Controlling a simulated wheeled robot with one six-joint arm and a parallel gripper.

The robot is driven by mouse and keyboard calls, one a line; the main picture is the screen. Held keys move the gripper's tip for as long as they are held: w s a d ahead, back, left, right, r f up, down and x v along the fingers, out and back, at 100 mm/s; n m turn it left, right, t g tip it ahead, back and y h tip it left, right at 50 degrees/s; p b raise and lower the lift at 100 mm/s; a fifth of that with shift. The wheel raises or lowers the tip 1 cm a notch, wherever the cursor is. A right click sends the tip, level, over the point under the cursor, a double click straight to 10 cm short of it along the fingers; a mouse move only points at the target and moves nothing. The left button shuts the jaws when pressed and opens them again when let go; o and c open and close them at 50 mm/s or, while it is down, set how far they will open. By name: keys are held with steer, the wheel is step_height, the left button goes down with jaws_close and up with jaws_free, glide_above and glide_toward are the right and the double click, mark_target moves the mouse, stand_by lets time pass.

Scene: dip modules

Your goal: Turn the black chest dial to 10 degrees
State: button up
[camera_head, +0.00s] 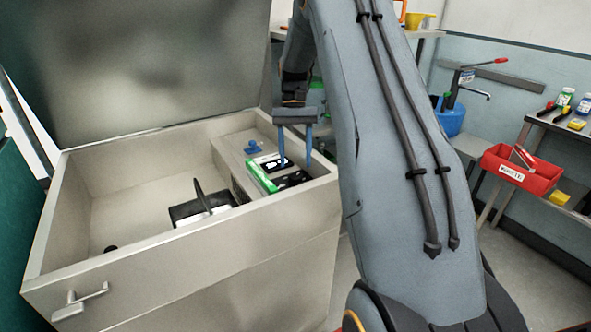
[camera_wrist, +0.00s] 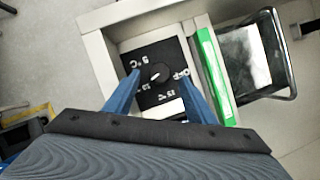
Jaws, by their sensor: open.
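The black dial (camera_wrist: 159,73) is a round knob on a square black plate with white markings, set in the chest's (camera_wrist: 98,60) corner panel. In the wrist view a pale line shows on the knob, and some markings are partly covered by my fingers. In the head view the dial (camera_head: 293,178) is small and dark, at the right end of the open chest (camera_head: 130,236). My gripper (camera_wrist: 158,84) is open, its two blue fingers on either side of the dial in the wrist view. In the head view my gripper (camera_head: 296,164) points down over that panel. Contact cannot be told.
A green-edged item (camera_wrist: 214,72) lies beside the dial plate. A black-handled basket (camera_head: 203,211) stands in the chest. The raised lid (camera_head: 150,70) is behind. A blue knob (camera_head: 253,147) sits on the panel. A red bin (camera_head: 520,172) is on the right.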

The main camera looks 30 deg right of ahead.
steer(key=v, duration=0.4)
steer(key=shift+b, duration=0.4)
